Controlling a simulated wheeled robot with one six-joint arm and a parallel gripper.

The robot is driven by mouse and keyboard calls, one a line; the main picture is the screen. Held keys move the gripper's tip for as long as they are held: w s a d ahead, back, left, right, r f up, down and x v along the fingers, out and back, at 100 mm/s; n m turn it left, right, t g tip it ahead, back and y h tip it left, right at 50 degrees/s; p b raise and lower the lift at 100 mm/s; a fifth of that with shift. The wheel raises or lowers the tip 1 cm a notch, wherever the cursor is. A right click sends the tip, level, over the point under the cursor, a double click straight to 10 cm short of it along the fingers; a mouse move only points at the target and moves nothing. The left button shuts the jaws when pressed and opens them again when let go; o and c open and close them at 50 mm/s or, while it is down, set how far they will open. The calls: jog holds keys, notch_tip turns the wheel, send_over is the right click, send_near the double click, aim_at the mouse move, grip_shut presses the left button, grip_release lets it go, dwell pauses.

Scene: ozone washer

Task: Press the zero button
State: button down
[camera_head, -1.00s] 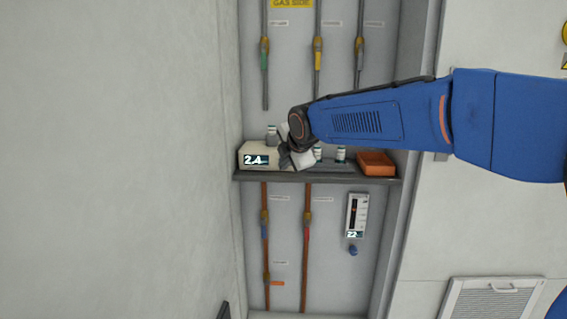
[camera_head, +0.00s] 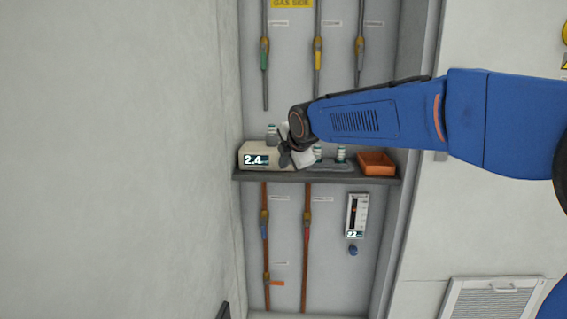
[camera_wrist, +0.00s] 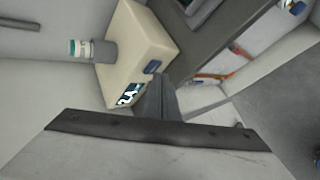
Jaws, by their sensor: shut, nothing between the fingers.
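The cream instrument box (camera_head: 257,154) stands at the left end of the shelf, its display reading 2.4. In the wrist view the box (camera_wrist: 138,45) has a lit display (camera_wrist: 130,94) and a small blue button (camera_wrist: 153,67) on its front. No label on the button can be read. My gripper (camera_head: 293,160) is at the right end of the box in the head view and hides part of it. In the wrist view my gripper (camera_wrist: 157,80) is shut and empty, its tips just below the blue button. I cannot tell whether they touch it.
The dark shelf (camera_head: 320,178) carries small vials (camera_head: 340,153) and an orange tray (camera_head: 377,163) to the right. A vial (camera_wrist: 85,48) sits at the box's side. Pipes with valves (camera_head: 264,50) run above and below the shelf. The left wall (camera_head: 120,150) is close.

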jog(key=shift+w, duration=0.35)
dwell(0.4)
jog(key=shift+s, duration=0.1)
dwell(0.3)
jog(key=shift+s, duration=0.7)
jog(key=shift+s, duration=0.1)
jog(key=s, duration=0.4)
jog(key=shift+s+a, duration=0.1)
jog(key=shift+s, duration=0.3)
dwell(0.4)
